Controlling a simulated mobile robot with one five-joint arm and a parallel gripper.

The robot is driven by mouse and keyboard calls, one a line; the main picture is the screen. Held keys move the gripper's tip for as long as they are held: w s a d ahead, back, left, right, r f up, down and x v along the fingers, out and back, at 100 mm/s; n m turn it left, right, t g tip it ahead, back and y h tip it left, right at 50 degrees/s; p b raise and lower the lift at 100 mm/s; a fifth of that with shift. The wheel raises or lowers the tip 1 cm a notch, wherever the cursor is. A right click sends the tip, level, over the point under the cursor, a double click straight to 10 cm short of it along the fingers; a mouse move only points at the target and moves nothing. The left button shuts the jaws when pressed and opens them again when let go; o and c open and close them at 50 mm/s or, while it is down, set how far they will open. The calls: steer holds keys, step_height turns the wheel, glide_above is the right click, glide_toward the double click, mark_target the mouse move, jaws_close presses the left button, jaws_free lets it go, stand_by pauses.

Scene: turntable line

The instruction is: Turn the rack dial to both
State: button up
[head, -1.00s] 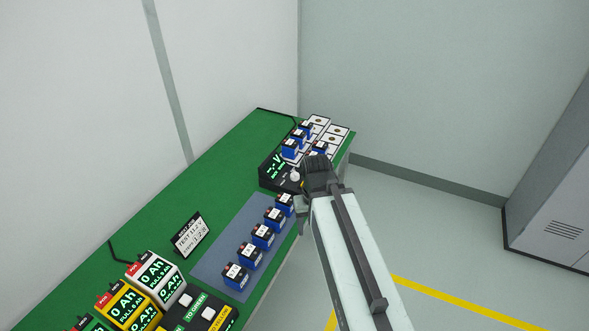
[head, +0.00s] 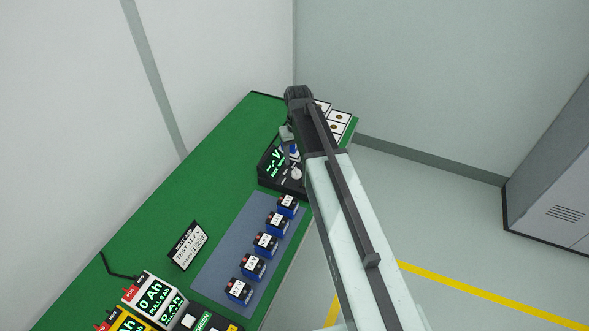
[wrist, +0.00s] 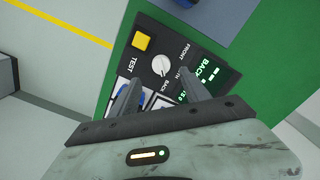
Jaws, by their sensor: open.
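The rack dial (wrist: 161,66) is a round white knob on a dark panel (wrist: 143,63) in the wrist view. Labels beside it read FRONT and BACK; one between them is partly hidden by a finger, with "TH" showing. Its pointer direction is too small to tell. The dial also shows in the head view (head: 296,173) at the panel's near right. My gripper (wrist: 158,80) is open, its fingertips either side of the dial's lower edge in the wrist view; contact cannot be told. The green display (wrist: 208,75) shows BACK.
A yellow TEST button (wrist: 142,41) sits beside the dial. White rack slots (head: 338,126) lie behind my arm. Several blue batteries (head: 265,243) stand on a grey-blue mat (head: 222,262) nearby. The green bench (head: 215,160) is clear behind.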

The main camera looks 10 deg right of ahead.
mark_target(297, 170)
step_height(297, 170, down, 7)
steer(key=b, duration=0.5)
steer(key=shift+a+r, duration=0.1)
steer(key=shift+r, duration=0.1)
steer(key=shift+s+r, duration=0.1)
steer(key=shift+r, duration=0.05)
steer(key=c, duration=1.2)
steer(key=shift+a, duration=0.15)
steer(key=shift+n, duration=0.3)
steer(key=n, duration=0.4)
steer(key=shift+n, duration=2.6)
